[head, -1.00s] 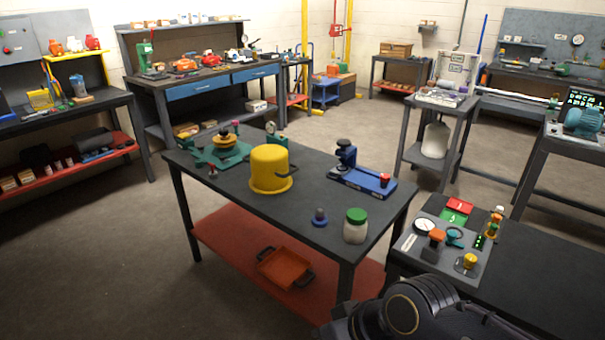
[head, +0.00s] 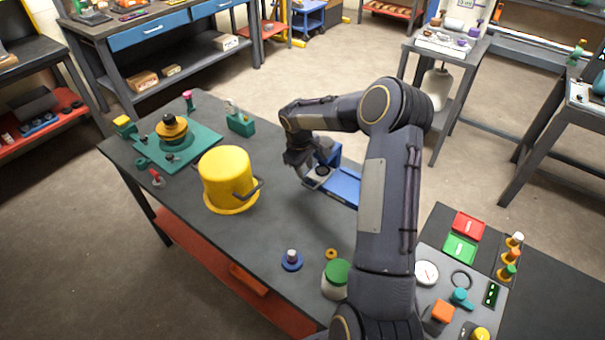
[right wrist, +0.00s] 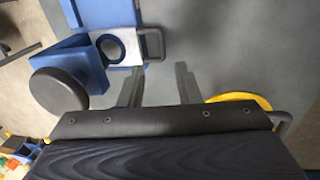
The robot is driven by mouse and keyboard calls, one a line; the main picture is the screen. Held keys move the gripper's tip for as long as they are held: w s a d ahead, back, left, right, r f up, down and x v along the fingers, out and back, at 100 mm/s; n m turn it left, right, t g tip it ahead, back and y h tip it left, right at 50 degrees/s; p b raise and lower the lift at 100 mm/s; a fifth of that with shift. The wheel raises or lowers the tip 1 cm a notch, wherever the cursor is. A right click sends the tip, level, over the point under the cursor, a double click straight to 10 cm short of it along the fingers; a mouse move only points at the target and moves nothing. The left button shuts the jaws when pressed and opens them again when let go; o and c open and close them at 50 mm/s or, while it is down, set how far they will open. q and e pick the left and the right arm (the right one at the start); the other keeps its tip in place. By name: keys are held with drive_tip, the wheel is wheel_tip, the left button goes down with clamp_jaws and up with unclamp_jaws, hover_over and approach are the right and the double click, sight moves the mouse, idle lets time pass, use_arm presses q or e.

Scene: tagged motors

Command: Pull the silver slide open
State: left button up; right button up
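The silver slide (right wrist: 118,47) sticks out of a blue fixture (right wrist: 112,14) in the right wrist view. It is a pale plate with a dark ring, and a grey loop handle (right wrist: 153,44) is at its end. In the head view the blue fixture (head: 344,186) is on the dark table, partly hidden by my right arm; the slide (head: 318,174) shows small at its near end. My right gripper (right wrist: 158,76) is open and empty, its two fingers apart and pointing towards the handle, with a gap in the picture. My left gripper is not in view.
A dark round knob (right wrist: 58,90) is on the fixture, left of the fingers. A yellow bucket (head: 228,178) stands left of the gripper. A green-lidded jar (head: 336,279) and a blue peg base (head: 291,260) are nearer.

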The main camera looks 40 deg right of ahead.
sight(307, 187)
drive_tip(key=f+b, duration=0.1)
drive_tip(key=f, duration=0.1)
drive_tip(key=f+b, duration=0.1)
drive_tip(key=f, duration=0.2)
drive_tip(key=d+f+b, duration=0.1)
drive_tip(key=f+b, duration=0.1)
drive_tip(key=shift+f, duration=0.3)
clamp_jaws()
